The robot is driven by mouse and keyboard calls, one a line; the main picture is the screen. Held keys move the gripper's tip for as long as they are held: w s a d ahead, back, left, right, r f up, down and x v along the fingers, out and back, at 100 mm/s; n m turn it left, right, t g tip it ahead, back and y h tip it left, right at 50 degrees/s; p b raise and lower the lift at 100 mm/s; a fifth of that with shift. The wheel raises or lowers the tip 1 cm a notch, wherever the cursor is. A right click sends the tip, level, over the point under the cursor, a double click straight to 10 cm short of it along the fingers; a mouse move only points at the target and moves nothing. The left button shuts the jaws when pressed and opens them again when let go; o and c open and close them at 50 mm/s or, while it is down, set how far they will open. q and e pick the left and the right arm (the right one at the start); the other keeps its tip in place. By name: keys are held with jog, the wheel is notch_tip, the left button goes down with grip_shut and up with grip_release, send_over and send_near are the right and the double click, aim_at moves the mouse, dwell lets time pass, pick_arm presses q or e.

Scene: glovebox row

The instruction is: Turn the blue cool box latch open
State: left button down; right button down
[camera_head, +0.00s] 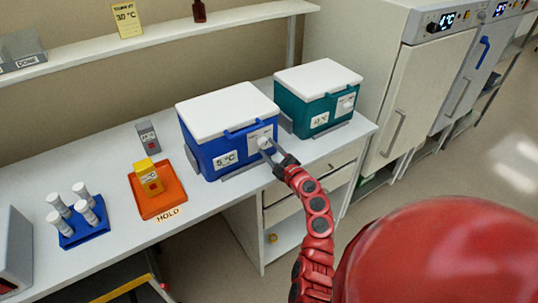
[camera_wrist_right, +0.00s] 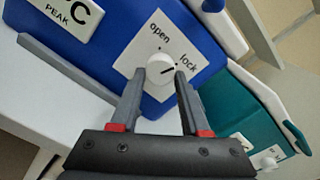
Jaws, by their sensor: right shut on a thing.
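The blue cool box (camera_head: 205,150) stands on the bench with its white lid (camera_head: 228,108) closed and a "5 °C" label on its front. Its latch is a round white knob (camera_wrist_right: 160,66) on a white plate marked "open" and "lock". The knob's dark mark points towards "lock". My right gripper (camera_wrist_right: 161,76) is shut on the knob, one finger on each side. In the head view the right gripper (camera_head: 266,150) reaches the box front from below right and partly covers the knob. My left gripper is not in view.
A teal cool box (camera_head: 295,110) stands close on the right. To the left are an orange tray (camera_head: 175,200) with a yellow device (camera_head: 147,178), a grey device (camera_head: 147,137) and a blue rack (camera_head: 75,238) of white tubes. Tall cabinets (camera_head: 425,90) stand further right.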

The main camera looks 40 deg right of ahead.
jog(key=n+b, duration=1)
jog(key=b, duration=0.1)
jog(key=shift+d+f+n+b, duration=0.1)
jog(key=shift+n+b, duration=0.2)
jog(key=shift+n, duration=0.1)
jog(key=shift+r+n+b, duration=0.3)
jog(key=shift+n+b, duration=1.1)
jog(key=shift+c, duration=1.9)
grip_release()
